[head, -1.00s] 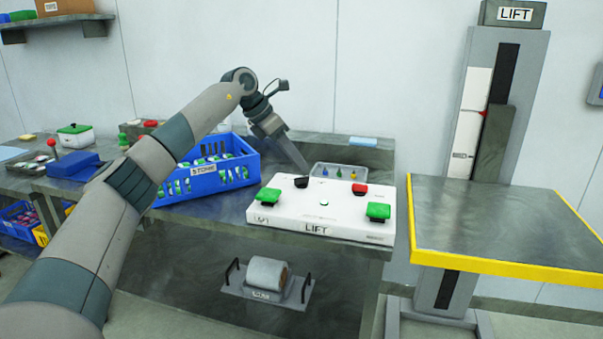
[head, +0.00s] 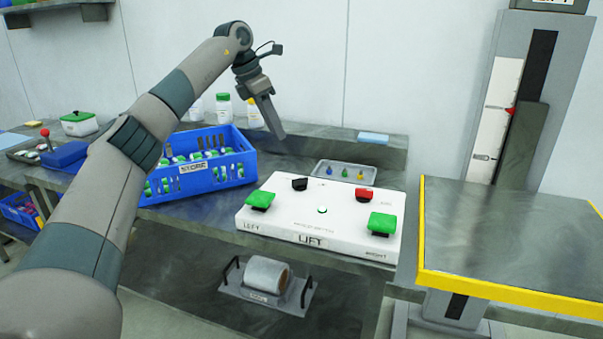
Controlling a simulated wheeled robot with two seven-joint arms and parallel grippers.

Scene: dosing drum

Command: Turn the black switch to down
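The black switch (head: 300,184) sits at the back left of the white LIFT control box (head: 318,220), left of a red switch (head: 364,195). Which way the black switch is set is too small to tell. My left gripper (head: 275,130) is in the air above and to the left of the black switch, apart from it, pointing down. Its fingers look close together, seen nearly edge-on, and I cannot tell whether they are open or shut. Nothing shows in it. My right gripper is not in view.
Green buttons (head: 260,200) (head: 382,223) stand on the box's left and right. A blue STORE crate (head: 205,165) is left of the box, and a small grey tray (head: 345,174) behind it. The yellow-edged lift platform (head: 510,240) is at right.

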